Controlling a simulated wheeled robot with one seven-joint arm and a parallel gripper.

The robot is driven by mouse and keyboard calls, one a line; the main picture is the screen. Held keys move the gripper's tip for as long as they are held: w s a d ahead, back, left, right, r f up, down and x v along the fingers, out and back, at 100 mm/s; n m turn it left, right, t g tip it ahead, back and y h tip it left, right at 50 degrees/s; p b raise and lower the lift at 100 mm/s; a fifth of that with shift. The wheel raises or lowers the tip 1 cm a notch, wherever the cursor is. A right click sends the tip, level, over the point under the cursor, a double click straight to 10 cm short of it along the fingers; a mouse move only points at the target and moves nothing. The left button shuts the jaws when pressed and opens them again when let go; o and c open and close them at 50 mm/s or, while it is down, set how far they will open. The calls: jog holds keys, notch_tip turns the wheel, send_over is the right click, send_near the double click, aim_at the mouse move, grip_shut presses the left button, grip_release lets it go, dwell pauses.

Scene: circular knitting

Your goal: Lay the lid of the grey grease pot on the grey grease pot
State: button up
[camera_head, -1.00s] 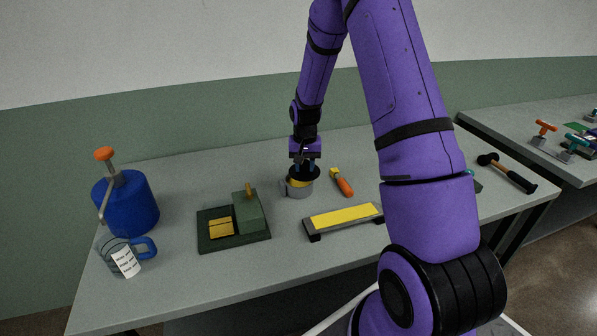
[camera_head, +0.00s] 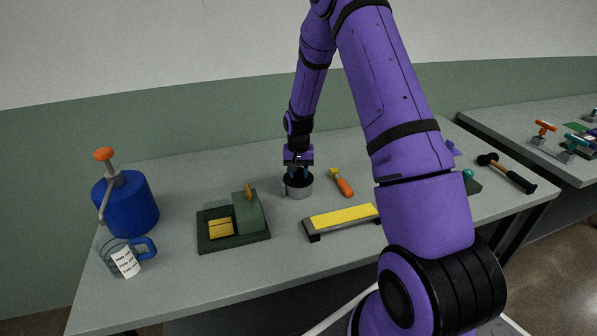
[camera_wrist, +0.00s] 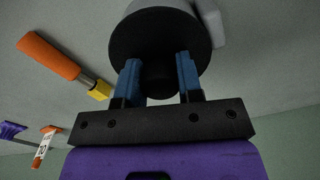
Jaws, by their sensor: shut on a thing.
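The grey grease pot (camera_head: 299,189) stands on the bench near the middle in the head view. A grey piece of it shows behind the lid in the wrist view (camera_wrist: 209,20). The lid (camera_wrist: 150,32) is a dark round disc with a dark knob, and it also shows over the pot's mouth in the head view (camera_head: 287,181). My gripper (camera_wrist: 158,70) is shut on the lid's knob, with one blue finger on each side. The lid looks level and lined up with the pot. I cannot tell whether it touches the rim.
An orange-handled tool (camera_head: 341,183) lies close to the right of the pot. A yellow-topped bar (camera_head: 343,216) lies in front. A green block on a dark base (camera_head: 234,221) stands front left.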

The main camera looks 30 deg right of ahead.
jog(key=shift+f, duration=0.1)
jog(key=o, duration=0.9)
